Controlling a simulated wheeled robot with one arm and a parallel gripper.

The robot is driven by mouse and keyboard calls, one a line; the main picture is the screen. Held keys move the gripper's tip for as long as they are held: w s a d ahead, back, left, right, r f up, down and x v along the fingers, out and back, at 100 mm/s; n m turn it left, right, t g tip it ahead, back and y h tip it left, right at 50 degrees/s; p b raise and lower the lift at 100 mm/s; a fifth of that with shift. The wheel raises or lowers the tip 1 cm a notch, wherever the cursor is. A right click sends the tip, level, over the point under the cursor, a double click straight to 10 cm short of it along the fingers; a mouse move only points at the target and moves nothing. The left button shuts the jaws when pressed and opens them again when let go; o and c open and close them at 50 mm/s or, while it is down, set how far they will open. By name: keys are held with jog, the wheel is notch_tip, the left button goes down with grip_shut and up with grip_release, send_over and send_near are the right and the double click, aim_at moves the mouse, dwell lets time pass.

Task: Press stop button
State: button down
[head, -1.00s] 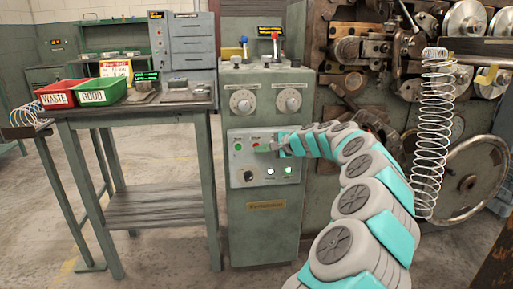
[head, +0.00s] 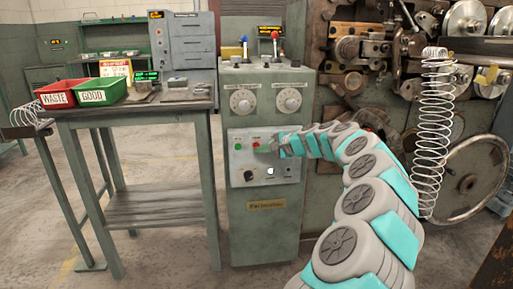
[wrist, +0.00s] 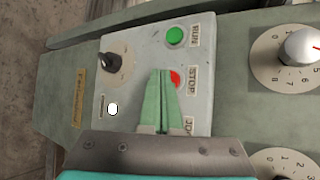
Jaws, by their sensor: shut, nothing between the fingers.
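The stop button (wrist: 175,78) is red, beside the STOP label in the wrist view, and partly hidden by my fingers. It also shows as a small red spot on the control panel in the head view (head: 256,143). My gripper (wrist: 161,73) is shut and empty. Its green fingertips overlap the button's left edge in the wrist view; I cannot tell whether they touch it. In the head view my gripper (head: 274,145) is just right of the red button, in front of the panel.
A green RUN button (wrist: 176,36) is beside the stop button. The panel (head: 238,165) also has a black knob (head: 249,175) and a lit white indicator (head: 270,171). Dials (head: 242,101) are above. A large spring machine (head: 475,185) stands right, a table (head: 150,205) left.

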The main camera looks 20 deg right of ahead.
jog(key=shift+s+a, duration=0.15)
jog(key=shift+s, duration=0.15)
jog(key=s, duration=0.2)
jog(key=s+a, duration=0.1)
jog(key=s, duration=0.1)
jog(key=shift+s+a, duration=0.15)
jog(key=shift+s, duration=0.25)
jog(key=shift+a, duration=0.15)
dwell(0.7)
jog(key=s+a+r+n+g+y, duration=0.1)
jog(key=s+a+n+g, duration=0.15)
jog(key=a, duration=0.45)
jog(key=s+a+r+n+g+y, duration=0.1)
jog(key=s+a+r+n, duration=0.15)
jog(key=a, duration=0.55)
jog(key=s+a+f+n+g, duration=0.4)
jog(key=s+a+n, duration=0.2)
jog(key=s+a, duration=0.6)
jog(key=s+d+f+n+g+h, duration=0.2)
jog(key=s+f, duration=0.1)
jog(key=s, duration=0.7)
jog(key=s+d+f+n+g+h, duration=0.2)
jog(key=s+f, duration=0.2)
jog(key=s, duration=0.7)
jog(key=s+d+f+n+g+h, duration=0.2)
jog(key=s+f+h, duration=0.1)
jog(key=s, duration=0.8)
jog(key=shift+s+f, duration=0.25)
jog(key=shift+f, duration=0.15)
